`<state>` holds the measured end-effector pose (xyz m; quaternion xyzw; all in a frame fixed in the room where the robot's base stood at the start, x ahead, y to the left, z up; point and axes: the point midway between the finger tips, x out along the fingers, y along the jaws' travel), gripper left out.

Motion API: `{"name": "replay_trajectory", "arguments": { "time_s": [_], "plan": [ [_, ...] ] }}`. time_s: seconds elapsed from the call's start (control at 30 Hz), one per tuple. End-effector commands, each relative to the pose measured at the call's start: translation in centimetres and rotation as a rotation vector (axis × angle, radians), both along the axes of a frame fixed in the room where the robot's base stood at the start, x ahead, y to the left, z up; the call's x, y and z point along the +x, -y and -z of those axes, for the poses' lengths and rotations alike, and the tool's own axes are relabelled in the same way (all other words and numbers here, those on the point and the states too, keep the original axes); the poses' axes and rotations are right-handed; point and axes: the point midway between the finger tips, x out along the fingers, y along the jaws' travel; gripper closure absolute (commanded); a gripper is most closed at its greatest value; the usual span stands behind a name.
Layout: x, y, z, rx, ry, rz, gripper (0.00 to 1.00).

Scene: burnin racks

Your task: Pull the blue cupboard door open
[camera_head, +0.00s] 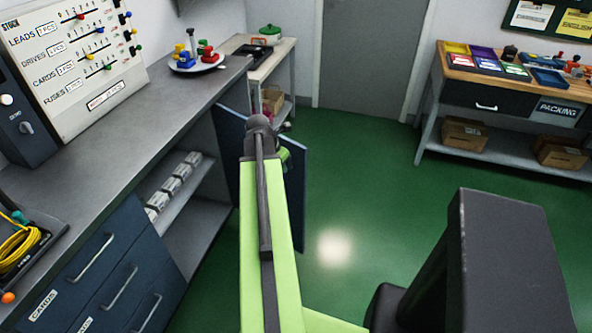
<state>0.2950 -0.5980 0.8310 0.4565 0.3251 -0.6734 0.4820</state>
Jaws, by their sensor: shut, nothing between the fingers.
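The blue cupboard door (298,198) stands open, swung out from the far end of the long grey counter's cupboard, partly hidden behind my arm. Its other visible part (229,138) shows left of the arm. The cupboard's inside is exposed, with a grey shelf (197,193) holding several pale boxes (172,186). My gripper (286,157) is at the far end of my green arm, by the door's upper part. Only a small part of it shows; its fingertips are hidden. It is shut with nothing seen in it. Whether it touches the door cannot be told.
Blue drawers (108,272) with bar handles are at the lower left, below the counter (125,124). A plate of coloured pieces (196,63) stands on the counter. A packing bench (505,138) is at the right. Green floor (365,190) is clear between them.

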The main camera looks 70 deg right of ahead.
Motion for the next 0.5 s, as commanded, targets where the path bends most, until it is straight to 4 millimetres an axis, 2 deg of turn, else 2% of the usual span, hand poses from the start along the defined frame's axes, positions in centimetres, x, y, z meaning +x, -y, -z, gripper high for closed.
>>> {"name": "replay_trajectory", "arguments": {
  "time_s": [0.27,0.5],
  "plan": [
    [-0.2,0.4,1.2,0.001,-0.003,-0.005,1.0],
    [-0.6,1.8,5.4,0.001,-0.002,-0.002,1.0]
  ]
}}
